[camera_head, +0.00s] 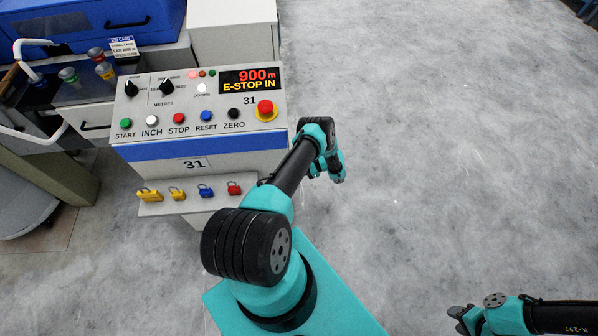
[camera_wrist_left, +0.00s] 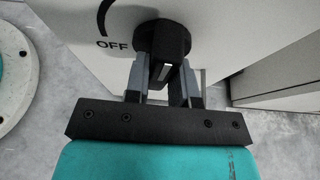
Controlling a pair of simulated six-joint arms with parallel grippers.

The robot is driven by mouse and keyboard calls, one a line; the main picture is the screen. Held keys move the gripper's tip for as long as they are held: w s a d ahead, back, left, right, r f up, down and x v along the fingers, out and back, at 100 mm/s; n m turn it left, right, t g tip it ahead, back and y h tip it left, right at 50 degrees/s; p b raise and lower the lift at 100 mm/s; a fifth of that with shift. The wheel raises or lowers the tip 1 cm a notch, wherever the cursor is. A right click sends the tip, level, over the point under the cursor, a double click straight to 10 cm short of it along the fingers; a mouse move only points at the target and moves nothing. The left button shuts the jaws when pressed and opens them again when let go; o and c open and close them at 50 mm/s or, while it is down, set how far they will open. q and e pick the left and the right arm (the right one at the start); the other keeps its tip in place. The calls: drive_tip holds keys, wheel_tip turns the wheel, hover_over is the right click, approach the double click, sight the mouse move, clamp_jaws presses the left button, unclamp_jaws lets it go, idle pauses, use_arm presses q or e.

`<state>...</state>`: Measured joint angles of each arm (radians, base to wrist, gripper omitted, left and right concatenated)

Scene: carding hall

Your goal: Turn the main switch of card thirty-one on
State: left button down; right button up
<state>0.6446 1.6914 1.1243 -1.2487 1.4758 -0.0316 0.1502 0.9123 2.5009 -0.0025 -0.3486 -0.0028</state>
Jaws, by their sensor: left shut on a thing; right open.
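The control console of card thirty-one (camera_head: 200,143) stands at upper left in the head view, with "31" on its front. In the left wrist view, a black rotary knob (camera_wrist_left: 164,38) sits on a pale panel. "OFF" and part of a curved mark are printed to its left. A white line shows on the knob's grip. My left gripper (camera_wrist_left: 165,72) is shut on this knob, one finger on each side. In the head view its jaws are hidden. My right gripper (camera_head: 461,318) is open and empty at the lower right, over bare floor.
The console's display (camera_head: 253,80) reads "900 m E-STOP IN". A red emergency button (camera_head: 266,109) is beside it. Several padlocks (camera_head: 206,191) sit on the ledge below. A cluttered trolley (camera_head: 75,100) stands at left. The floor to the right is clear.

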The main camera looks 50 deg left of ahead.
use_arm(q)
drive_tip(key=c, duration=1)
unclamp_jaws()
drive_tip(key=shift+o, duration=0.2)
drive_tip(key=v, duration=1.7)
drive_tip(key=shift+d+r, duration=0.15)
drive_tip(key=shift+d, duration=0.05)
drive_tip(key=shift+w, duration=0.1)
